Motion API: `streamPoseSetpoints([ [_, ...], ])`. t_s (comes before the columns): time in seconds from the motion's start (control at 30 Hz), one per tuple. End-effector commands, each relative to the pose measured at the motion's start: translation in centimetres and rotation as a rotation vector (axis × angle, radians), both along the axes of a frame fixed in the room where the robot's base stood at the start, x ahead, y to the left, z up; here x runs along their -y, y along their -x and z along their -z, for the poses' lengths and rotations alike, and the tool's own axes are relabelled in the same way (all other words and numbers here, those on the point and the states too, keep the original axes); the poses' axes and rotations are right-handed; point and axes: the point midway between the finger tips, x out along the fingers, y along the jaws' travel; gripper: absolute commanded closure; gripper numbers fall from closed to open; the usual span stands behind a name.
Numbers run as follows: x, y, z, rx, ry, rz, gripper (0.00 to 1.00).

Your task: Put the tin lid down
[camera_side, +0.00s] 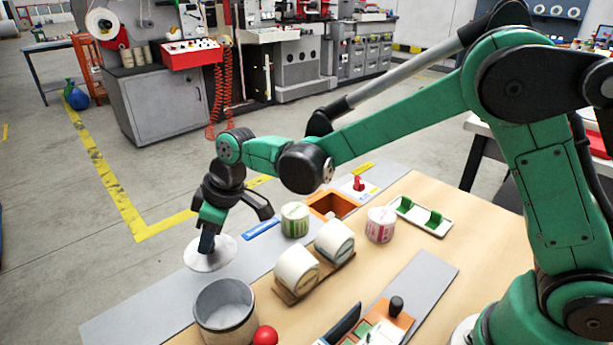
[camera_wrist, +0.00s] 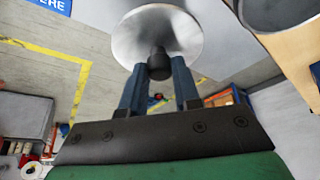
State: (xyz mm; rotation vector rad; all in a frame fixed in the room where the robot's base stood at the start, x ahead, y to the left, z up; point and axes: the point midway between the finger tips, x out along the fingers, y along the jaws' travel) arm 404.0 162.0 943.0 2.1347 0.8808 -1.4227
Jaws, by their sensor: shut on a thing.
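The tin lid is a pale, round metal disc (camera_side: 200,257) with a dark knob. My gripper (camera_side: 207,243) points down at the lid's middle. In the wrist view the lid (camera_wrist: 160,30) lies beyond my two blue fingers (camera_wrist: 159,75), which are closed on either side of its dark knob (camera_wrist: 160,60). The lid is over the left edge of the grey strip (camera_side: 140,318); its height above it I cannot tell. The open grey tin (camera_side: 224,318) stands in front, apart from the lid. Its rim also shows in the wrist view (camera_wrist: 272,29).
A blue label (camera_side: 262,229) lies on the strip to the right. A green-striped roll (camera_side: 295,219), two white rolls on a wooden holder (camera_side: 282,291) and a pink-marked roll (camera_side: 380,225) stand further right. A red ball (camera_side: 265,337) sits beside the tin. The strip's front left is bare.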

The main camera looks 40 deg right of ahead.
Motion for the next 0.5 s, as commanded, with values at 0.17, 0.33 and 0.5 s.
streamPoseSetpoints([
  [0.17, 0.0, 0.0, 1.8, 0.000, 0.000, 0.000, 1.00],
  [0.33, 0.0, 0.0, 4.2, 0.000, 0.000, 0.000, 1.00],
  [0.5, 0.0, 0.0, 4.6, 0.000, 0.000, 0.000, 1.00],
])
